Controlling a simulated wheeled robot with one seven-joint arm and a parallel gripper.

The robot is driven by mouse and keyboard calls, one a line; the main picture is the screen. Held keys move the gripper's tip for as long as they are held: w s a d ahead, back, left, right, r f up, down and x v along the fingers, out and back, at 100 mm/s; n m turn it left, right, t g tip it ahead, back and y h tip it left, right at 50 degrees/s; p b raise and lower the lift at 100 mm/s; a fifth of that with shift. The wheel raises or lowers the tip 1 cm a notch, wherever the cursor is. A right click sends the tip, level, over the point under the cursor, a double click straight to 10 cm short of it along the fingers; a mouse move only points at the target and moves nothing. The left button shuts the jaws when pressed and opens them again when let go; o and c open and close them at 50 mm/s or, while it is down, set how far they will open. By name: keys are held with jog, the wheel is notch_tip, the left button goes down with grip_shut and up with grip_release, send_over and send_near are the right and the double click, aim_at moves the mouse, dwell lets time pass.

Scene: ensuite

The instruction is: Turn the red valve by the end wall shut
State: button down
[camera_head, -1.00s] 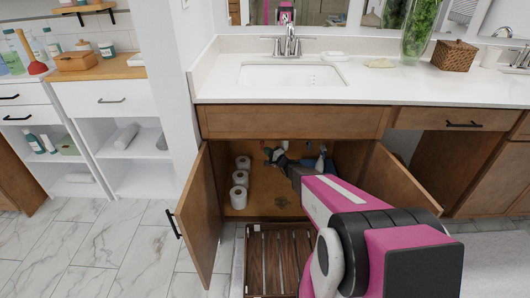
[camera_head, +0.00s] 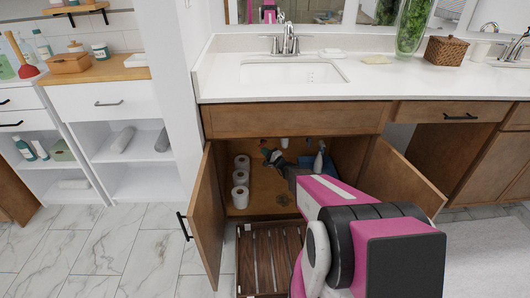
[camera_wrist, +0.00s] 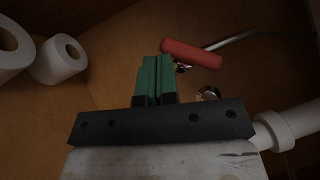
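The red valve (camera_wrist: 192,53) shows in the wrist view as a red bar handle, slightly tilted, on a metal fitting against the cabinet's inner wall. My gripper (camera_wrist: 153,58) has its green fingers together, with nothing seen between them. Their tips are just left of the handle's left end; I cannot tell whether they touch it. In the head view, my gripper (camera_head: 272,157) is inside the open cabinet (camera_head: 297,121) under the sink. The valve cannot be made out clearly there.
Toilet paper rolls (camera_head: 241,178) stand at the cabinet's left, near my gripper. A white pipe (camera_wrist: 290,127) is at right in the wrist view. The left door (camera_head: 206,218) and right door (camera_head: 407,178) stand open around my arm. A slatted wooden tray (camera_head: 257,262) lies in front.

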jog(key=shift+a, duration=1.25)
dwell(0.9)
